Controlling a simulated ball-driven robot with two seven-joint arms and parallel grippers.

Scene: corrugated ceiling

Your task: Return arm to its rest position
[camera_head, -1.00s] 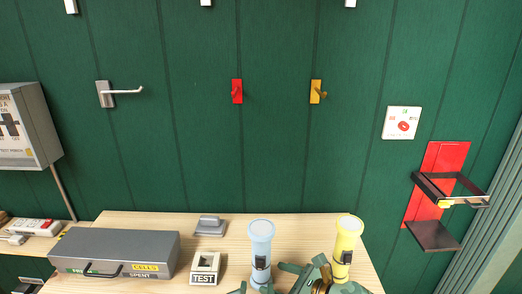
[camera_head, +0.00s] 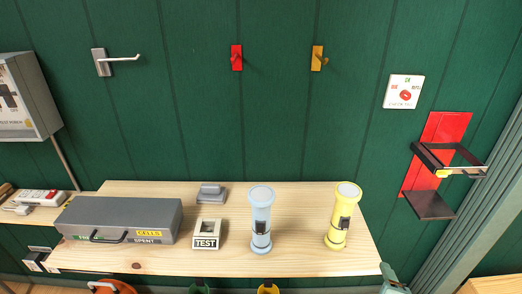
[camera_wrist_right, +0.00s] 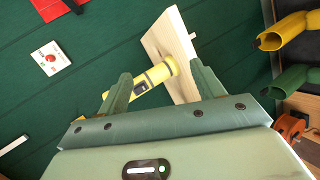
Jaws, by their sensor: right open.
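My right gripper (camera_wrist_right: 162,86) is open in the right wrist view, its two green fingers apart with nothing held. The yellow flashlight (camera_wrist_right: 157,74) shows beyond the fingers, near the wooden table's edge (camera_wrist_right: 168,45). In the head view the yellow flashlight (camera_head: 342,217) stands upright on the right part of the table (camera_head: 300,262). A pale green part of my right arm (camera_head: 392,277) shows at the bottom, right of the table; its fingers are not clear there. My left gripper is in neither view.
A pale blue flashlight (camera_head: 261,220), a TEST block (camera_head: 207,233) and a grey battery case (camera_head: 118,220) stand on the table. A red wall bracket (camera_head: 445,150) juts out at the right. Yellow (camera_wrist_right: 282,34) and green (camera_wrist_right: 290,80) tubes show in the wrist view.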

